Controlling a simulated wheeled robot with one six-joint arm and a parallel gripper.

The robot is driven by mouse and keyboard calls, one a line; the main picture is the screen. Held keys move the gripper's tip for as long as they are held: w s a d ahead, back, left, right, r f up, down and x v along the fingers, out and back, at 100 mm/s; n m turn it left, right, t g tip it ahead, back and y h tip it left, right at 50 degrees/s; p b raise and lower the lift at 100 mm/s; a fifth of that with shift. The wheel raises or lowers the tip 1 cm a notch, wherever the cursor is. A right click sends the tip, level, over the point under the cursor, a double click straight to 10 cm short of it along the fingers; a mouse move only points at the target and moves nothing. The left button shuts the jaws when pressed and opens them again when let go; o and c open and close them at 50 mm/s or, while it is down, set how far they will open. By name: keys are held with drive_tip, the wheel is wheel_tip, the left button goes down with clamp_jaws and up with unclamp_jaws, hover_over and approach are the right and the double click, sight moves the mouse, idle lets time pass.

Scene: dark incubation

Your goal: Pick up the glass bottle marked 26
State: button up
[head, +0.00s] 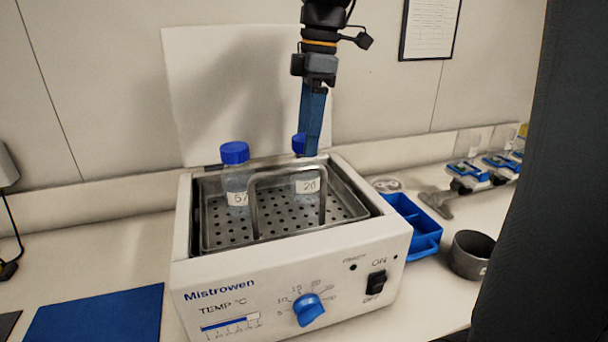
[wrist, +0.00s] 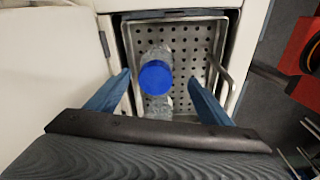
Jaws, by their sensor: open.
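A clear bottle with a blue cap (head: 299,143) stands upright at the right in the metal basket of the bath; its label looks like 26 or 20, and I cannot read it surely. Another blue-capped bottle (head: 235,172), labelled about 57, stands to its left. My gripper (head: 312,152) is open above the right bottle, and a finger partly covers its cap in the head view. In the wrist view a blue-capped bottle (wrist: 155,78) lies between the two spread blue fingers (wrist: 159,77). I cannot tell whether the fingers touch it.
The Mistrowen bath (head: 290,275) has a raised rim, and a metal handle (head: 254,205) arches in front of the right bottle. A white panel (head: 225,90) stands behind it. A blue tray (head: 415,225) and a dark cup (head: 472,254) are on the right, a blue mat (head: 95,315) on the left.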

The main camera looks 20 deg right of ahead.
sight(303, 158)
drive_tip(key=f, duration=0.2)
drive_tip(key=f+p, duration=0.1)
drive_tip(key=f, duration=0.1)
drive_tip(key=f+p, duration=0.1)
drive_tip(key=f, duration=0.1)
drive_tip(key=shift+w+a+f, duration=0.25)
drive_tip(key=shift+w+a, duration=0.15)
drive_tip(key=c, duration=1.2)
drive_tip(key=shift+r, duration=0.1)
drive_tip(key=c, duration=0.3)
drive_tip(key=shift+r, duration=0.1)
